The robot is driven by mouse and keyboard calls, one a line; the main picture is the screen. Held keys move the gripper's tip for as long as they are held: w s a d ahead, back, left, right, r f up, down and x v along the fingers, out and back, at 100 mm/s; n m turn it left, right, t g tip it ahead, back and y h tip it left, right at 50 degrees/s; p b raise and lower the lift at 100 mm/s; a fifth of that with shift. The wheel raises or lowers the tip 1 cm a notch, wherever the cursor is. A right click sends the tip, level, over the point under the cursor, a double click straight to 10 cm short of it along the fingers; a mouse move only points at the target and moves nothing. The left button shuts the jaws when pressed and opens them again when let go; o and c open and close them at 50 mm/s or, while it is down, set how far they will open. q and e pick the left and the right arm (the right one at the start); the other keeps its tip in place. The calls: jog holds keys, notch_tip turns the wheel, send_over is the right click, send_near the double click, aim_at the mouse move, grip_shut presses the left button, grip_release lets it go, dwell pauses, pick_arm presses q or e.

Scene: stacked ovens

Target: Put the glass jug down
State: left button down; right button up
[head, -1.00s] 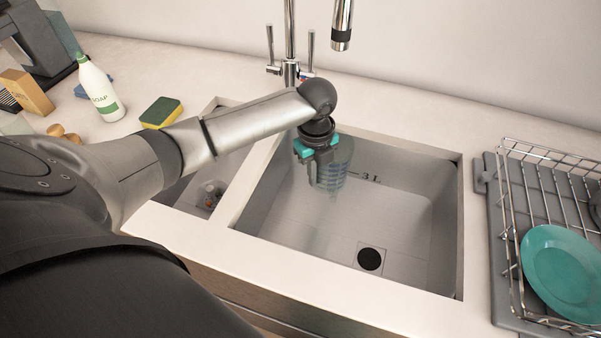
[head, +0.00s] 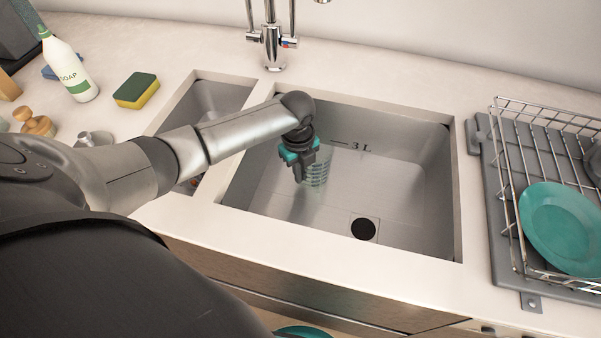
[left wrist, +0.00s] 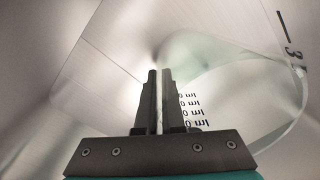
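The glass jug (head: 316,172) is clear, with measuring marks on its side. It is inside the large sink basin (head: 405,185), toward its left. In the left wrist view the jug (left wrist: 250,105) shows its clear round rim and dark marks just right of the fingers. My left gripper (head: 300,172) reaches down into the basin. Its fingers (left wrist: 158,75) are nearly together, with a thin gap, at the jug's near side; they appear shut on it. I cannot tell whether the jug's base touches the basin floor. My right gripper is not in view.
A drain (head: 363,229) lies in the basin floor. A smaller basin (head: 215,100) is on the left and a faucet (head: 272,45) behind. A dish rack (head: 507,215) with a teal plate (head: 565,230) stands right. A soap bottle (head: 70,68) and sponge (head: 136,90) stand left.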

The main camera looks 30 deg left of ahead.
pick_arm(q)
jog(key=c, duration=1)
grip_release()
jog(key=shift+f, duration=0.1)
jog(key=shift+c, duration=0.2)
notch_tip(320, 180, up, 12)
jog(key=p, duration=0.3)
jog(key=shift+s+r+p, duration=0.2)
jog(key=shift+s+p, duration=0.05)
jog(key=shift+p, duration=0.05)
jog(key=shift+a, duration=0.1)
